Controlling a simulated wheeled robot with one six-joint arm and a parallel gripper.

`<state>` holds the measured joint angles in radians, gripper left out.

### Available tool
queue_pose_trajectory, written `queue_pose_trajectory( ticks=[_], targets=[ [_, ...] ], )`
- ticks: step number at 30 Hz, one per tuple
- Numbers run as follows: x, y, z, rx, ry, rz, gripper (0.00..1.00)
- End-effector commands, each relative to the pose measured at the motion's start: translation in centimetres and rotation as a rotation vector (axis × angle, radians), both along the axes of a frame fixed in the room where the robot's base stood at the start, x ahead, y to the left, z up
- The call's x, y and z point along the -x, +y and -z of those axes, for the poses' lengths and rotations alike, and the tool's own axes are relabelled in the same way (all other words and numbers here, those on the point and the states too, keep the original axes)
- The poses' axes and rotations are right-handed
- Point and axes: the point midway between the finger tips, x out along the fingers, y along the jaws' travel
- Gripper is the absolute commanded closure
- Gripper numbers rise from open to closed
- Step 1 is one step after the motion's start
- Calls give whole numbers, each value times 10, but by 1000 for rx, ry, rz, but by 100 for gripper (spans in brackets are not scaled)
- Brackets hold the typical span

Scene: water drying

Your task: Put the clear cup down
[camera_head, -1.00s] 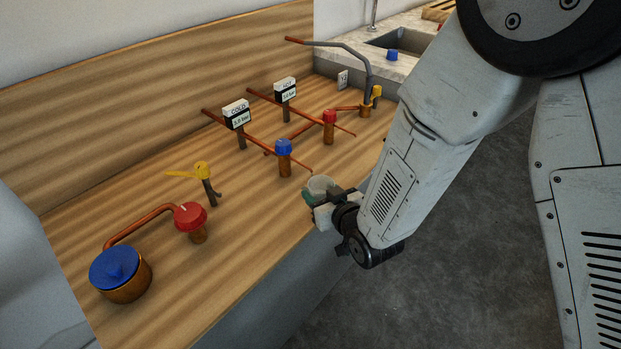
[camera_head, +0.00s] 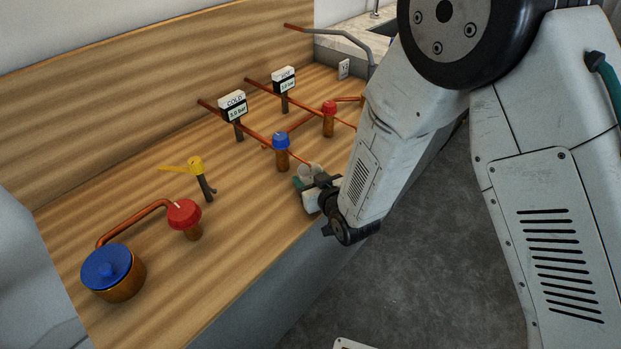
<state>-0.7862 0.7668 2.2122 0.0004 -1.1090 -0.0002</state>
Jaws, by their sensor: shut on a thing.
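The clear cup (camera_head: 309,172) shows as a small pale, see-through shape at the far side of my gripper (camera_head: 305,182). My gripper is shut on it and holds it over the front part of the wooden counter (camera_head: 240,235), just right of and in front of the blue-topped valve (camera_head: 282,142). A teal part shows at the gripper's left side. Most of the cup is hidden by the gripper. I cannot tell whether its base touches the counter.
A red-topped valve (camera_head: 329,108), copper pipes and the COLD (camera_head: 233,105) and HOT (camera_head: 284,79) gauges stand behind. A yellow-handled tap (camera_head: 195,167), another red valve (camera_head: 184,214) and a blue-lidded copper pot (camera_head: 113,271) stand left. The counter's front middle is clear.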

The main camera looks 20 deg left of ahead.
Motion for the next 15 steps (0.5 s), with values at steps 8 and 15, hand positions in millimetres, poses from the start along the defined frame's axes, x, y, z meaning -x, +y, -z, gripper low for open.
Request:
queue_pose_trajectory(
  ticks=[8,15],
  targets=[
    [0,0,3,1,1,0,27],
    [0,0,2,1,1,0,27]
  ],
)
